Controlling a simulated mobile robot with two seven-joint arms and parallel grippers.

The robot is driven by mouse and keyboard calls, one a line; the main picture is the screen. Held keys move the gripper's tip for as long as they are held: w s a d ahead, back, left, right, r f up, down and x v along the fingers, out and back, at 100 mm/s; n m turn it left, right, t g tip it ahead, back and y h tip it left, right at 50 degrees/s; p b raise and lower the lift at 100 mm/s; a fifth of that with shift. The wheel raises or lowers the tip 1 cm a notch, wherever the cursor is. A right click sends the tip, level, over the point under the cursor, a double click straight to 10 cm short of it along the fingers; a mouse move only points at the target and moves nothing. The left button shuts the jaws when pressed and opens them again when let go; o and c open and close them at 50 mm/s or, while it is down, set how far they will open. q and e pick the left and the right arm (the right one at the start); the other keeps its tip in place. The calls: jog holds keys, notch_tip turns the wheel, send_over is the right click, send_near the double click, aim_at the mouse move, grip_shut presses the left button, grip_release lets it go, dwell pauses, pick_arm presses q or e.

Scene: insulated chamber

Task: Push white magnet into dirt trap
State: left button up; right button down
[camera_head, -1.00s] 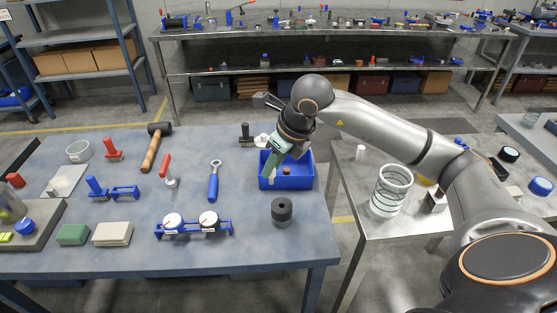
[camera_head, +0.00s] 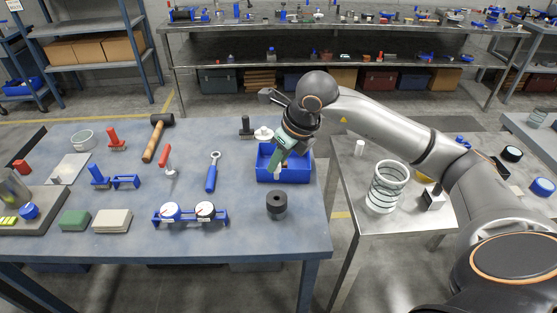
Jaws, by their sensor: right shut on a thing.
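My right gripper (camera_head: 277,168) reaches down over the blue open bin (camera_head: 296,173) on the blue-grey table. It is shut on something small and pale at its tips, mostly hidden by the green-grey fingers. I cannot tell for sure whether that is the white magnet. A small white cylinder (camera_head: 359,148) stands on the right metal table. No part is clearly recognisable as the dirt trap; the blue bin lies directly under the gripper. My left gripper is not in view.
A black cylinder (camera_head: 277,205) stands in front of the bin. A white round piece (camera_head: 263,134) and a black-handled brush (camera_head: 246,127) are behind it. A coiled clear cylinder (camera_head: 387,187) stands on the right table. Gauges (camera_head: 190,215) and a hammer (camera_head: 158,138) lie leftward.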

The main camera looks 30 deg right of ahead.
jog(key=b, duration=0.5)
send_over(274, 196)
jog(key=s, duration=0.2)
jog(key=shift+w+d+f, duration=0.1)
jog(key=shift+w+f, duration=0.05)
jog(key=shift+f, duration=1.3)
jog(key=shift+w+d+f, duration=0.1)
jog(key=shift+f, duration=1.3)
jog(key=shift+f, duration=0.35)
jog(key=shift+f, duration=0.25)
jog(key=shift+f, duration=0.3)
jog(key=shift+f, duration=0.3)
jog(key=shift+f, duration=0.75)
jog(key=c, duration=0.6)
grip_release()
jog(key=shift+c, duration=0.2)
